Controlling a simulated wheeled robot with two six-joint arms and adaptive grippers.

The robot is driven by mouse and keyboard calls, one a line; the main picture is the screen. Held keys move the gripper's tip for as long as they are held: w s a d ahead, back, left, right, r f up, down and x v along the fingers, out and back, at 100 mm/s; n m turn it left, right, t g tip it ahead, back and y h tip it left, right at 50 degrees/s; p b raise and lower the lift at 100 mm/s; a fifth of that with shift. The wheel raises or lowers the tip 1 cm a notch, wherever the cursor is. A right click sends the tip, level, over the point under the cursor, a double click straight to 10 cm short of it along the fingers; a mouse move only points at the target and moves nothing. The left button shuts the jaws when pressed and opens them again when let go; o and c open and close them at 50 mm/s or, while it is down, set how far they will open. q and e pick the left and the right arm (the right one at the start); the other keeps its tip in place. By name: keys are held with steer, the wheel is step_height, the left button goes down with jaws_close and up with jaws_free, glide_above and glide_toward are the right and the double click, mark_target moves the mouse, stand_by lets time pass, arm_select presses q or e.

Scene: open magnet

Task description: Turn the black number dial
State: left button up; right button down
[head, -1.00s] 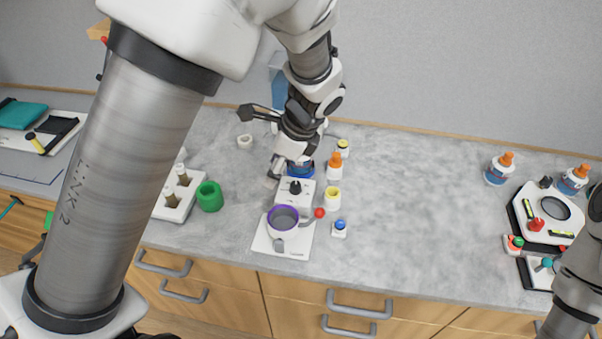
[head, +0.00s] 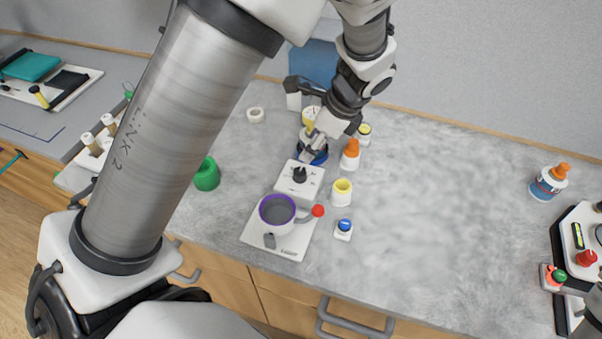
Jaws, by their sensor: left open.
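The black number dial (head: 299,175) is a small dark knob on top of a white box (head: 308,190). The box stands at the back of a white plate with a purple-rimmed cup (head: 277,211) in front. My left gripper (head: 304,124) is above and behind the dial, fingers apart and empty. One fingertip hangs near the blue-based thing (head: 313,154) just behind the box. The gripper appears apart from the dial. My right gripper is not in view.
A yellow-topped jar (head: 342,190), an orange-capped bottle (head: 350,155) and a blue-button block (head: 343,229) stand right of the box.

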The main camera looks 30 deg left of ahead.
mark_target(300, 172)
arm_select(q)
steer(key=f+b, duration=0.1)
steer(key=f, duration=0.1)
steer(key=w+f, duration=0.1)
steer(key=f, duration=0.1)
steer(key=shift+w+b, duration=0.1)
steer(key=shift+b, duration=0.3)
steer(key=shift+a+f, duration=0.15)
steer(key=shift+f, duration=0.2)
steer(key=x, duration=0.6)
steer(key=shift+s+a+r, duration=0.1)
steer(key=shift+s+r, duration=0.05)
steer(key=shift+s, duration=0.2)
steer(key=shift+w+a+f, duration=0.1)
steer(key=shift+w+f, duration=0.05)
steer(key=shift+f, duration=0.25)
steer(key=shift+r, duration=0.1)
steer(key=shift+c, duration=1)
jaws_close()
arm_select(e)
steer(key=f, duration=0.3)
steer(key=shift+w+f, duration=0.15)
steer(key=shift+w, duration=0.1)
